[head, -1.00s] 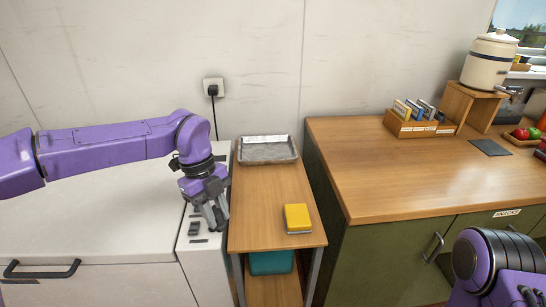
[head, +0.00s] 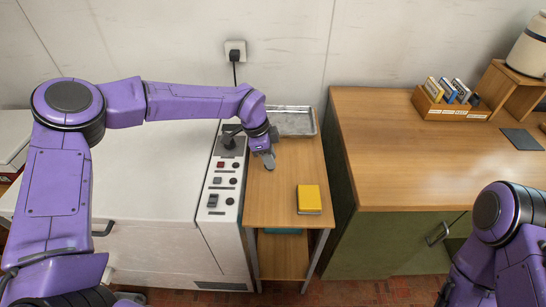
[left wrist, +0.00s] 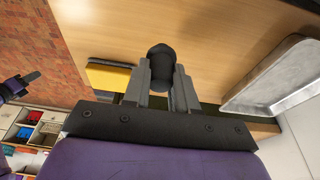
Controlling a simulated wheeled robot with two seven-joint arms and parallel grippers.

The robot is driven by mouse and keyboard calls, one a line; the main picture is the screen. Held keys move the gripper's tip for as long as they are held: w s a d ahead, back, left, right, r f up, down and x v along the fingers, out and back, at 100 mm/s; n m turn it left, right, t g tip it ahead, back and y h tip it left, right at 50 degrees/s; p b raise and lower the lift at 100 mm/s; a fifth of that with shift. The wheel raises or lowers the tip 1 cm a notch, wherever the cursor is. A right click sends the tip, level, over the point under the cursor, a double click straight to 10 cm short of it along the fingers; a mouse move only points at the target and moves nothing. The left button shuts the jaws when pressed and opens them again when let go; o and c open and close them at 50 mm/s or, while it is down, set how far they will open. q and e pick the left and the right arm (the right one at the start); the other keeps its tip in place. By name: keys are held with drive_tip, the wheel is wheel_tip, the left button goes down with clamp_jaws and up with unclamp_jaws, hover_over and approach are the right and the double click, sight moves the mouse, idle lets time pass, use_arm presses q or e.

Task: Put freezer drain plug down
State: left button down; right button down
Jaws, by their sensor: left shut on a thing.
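The freezer drain plug (left wrist: 161,60) is a dark round-ended piece between the fingertips of my left gripper in the left wrist view. My left gripper (head: 266,160) is shut on it, over the back left part of the small wooden side table (head: 275,185). In the head view the plug is hidden or too small to make out. A metal tray (head: 312,128) lies at the back of the side table, just behind the gripper. My right gripper (left wrist: 22,84) shows partly at the left edge of the left wrist view; its jaw opening is unclear.
A yellow block (head: 309,198) lies at the front right of the side table. The white freezer (head: 150,180) with its control panel (head: 222,185) stands on the left. A wooden counter (head: 400,160) stands on the right. The middle of the side table is clear.

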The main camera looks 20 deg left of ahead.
use_arm(q)
drive_tip(key=f, duration=0.2)
drive_tip(key=w+f+p, duration=0.1)
drive_tip(key=f, duration=0.1)
drive_tip(key=shift+w+d+f, duration=0.1)
drive_tip(key=shift+d+f, duration=0.05)
drive_tip(key=shift+f, duration=0.15)
drive_tip(key=c, duration=1.1)
unclamp_jaws()
drive_tip(key=o, duration=0.3)
drive_tip(key=shift+o, duration=0.2)
drive_tip(key=b+v, duration=0.3)
drive_tip(key=v, duration=0.9)
